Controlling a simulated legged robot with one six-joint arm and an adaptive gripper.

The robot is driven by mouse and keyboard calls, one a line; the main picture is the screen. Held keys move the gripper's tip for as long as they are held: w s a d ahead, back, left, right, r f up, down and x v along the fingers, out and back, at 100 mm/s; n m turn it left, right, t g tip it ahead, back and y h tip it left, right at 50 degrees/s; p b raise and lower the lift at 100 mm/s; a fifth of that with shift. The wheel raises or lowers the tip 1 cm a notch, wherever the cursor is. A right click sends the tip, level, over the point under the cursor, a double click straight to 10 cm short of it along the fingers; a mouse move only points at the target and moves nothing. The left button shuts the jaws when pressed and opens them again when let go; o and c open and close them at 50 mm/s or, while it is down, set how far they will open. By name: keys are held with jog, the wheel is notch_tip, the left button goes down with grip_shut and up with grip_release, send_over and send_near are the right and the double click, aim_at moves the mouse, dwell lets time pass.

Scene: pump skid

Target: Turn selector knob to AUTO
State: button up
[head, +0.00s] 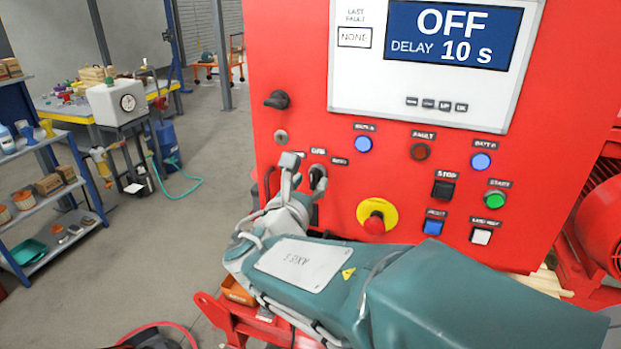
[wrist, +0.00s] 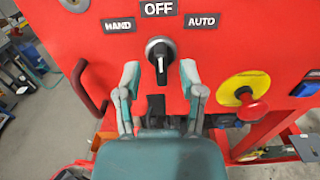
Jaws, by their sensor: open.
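The selector knob (wrist: 160,58) is black with a white pointer line and sits on the red panel, with labels HAND (wrist: 118,25), OFF (wrist: 158,8) and AUTO (wrist: 202,20) around it. The pointer line is upright, toward OFF. My gripper (wrist: 158,80) is open in the wrist view, with one finger on each side of the knob and a gap to it on both sides. In the head view my gripper (head: 303,172) is at the panel, and the knob (head: 318,177) is partly hidden by it. The screen (head: 455,35) reads OFF, DELAY 10 s.
A red emergency stop button (head: 375,222) on a yellow disc is right of the knob; it also shows in the wrist view (wrist: 252,108). Several push buttons, including a green one (head: 494,200), are farther right.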

jog(key=shift+x, duration=0.85)
jog(key=shift+a, duration=0.1)
grip_shut()
